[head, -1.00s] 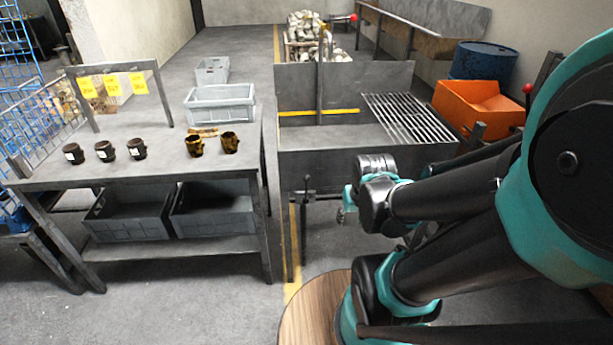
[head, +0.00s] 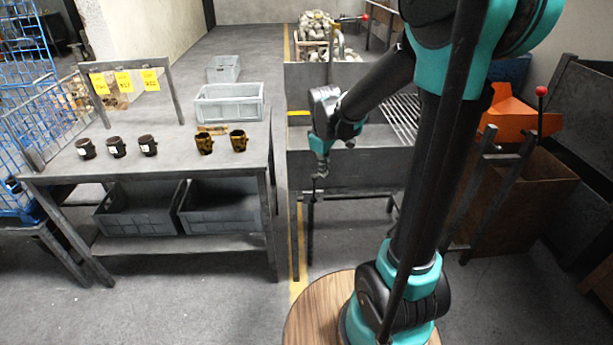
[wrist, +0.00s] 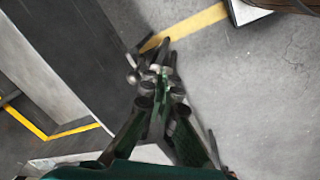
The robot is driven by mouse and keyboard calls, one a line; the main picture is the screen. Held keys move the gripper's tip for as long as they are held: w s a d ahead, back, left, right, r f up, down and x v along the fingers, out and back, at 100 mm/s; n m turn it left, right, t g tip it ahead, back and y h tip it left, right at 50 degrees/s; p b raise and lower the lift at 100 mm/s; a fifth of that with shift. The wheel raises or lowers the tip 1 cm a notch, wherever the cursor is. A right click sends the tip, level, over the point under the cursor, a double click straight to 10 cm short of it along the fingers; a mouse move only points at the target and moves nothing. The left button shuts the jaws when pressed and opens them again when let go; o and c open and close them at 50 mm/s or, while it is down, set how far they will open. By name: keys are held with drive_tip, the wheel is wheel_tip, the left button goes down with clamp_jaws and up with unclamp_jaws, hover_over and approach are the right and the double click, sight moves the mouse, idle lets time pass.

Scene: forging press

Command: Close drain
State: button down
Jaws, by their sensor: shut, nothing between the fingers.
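The grey metal quench tank (head: 350,170) stands right of the work table. A dark upright drain fitting (head: 310,215) shows at its front left, just below my gripper (head: 318,180). My gripper points down outside the tank's front wall, its fingers shut and empty. In the wrist view my gripper (wrist: 163,72) is over the floor beside the tank's rim (wrist: 65,70). Small dark and metallic parts, perhaps the drain handle (wrist: 146,42), show by the fingertips. Whether they touch the fingers, and how the handle is set, I cannot tell.
The work table (head: 180,168) with several dark mugs and cups stands close on the left. An orange bin (head: 512,120) and a rack with a red-knobbed lever (head: 541,91) stand on the right. A yellow floor line (head: 294,235) runs between table and tank.

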drive_tip(key=w+a+n, duration=0.2)
drive_tip(key=w+a, duration=0.1)
drive_tip(key=w+a+f+n+g, duration=0.1)
drive_tip(key=w+a+n, duration=0.1)
drive_tip(key=w+a, duration=0.1)
drive_tip(key=w+a+n, duration=0.2)
drive_tip(key=w+a, duration=0.1)
drive_tip(key=shift+w+a+f+h, duration=0.25)
drive_tip(key=shift+f+h, duration=0.05)
drive_tip(key=shift+h, duration=0.1)
drive_tip(key=f, duration=0.3)
drive_tip(key=d+f, duration=0.1)
drive_tip(key=f, duration=0.5)
drive_tip(key=shift+w+d+f, duration=0.15)
drive_tip(key=shift+w, duration=0.1)
drive_tip(key=shift+d+f, duration=0.2)
drive_tip(key=shift+d, duration=0.1)
drive_tip(key=shift+s+d+r, duration=0.2)
drive_tip(key=shift+d+r, duration=0.2)
drive_tip(key=shift+d, duration=0.35)
drive_tip(key=shift+s+d+r, duration=0.15)
drive_tip(key=shift+d+r, duration=0.25)
drive_tip(key=shift+d, duration=0.35)
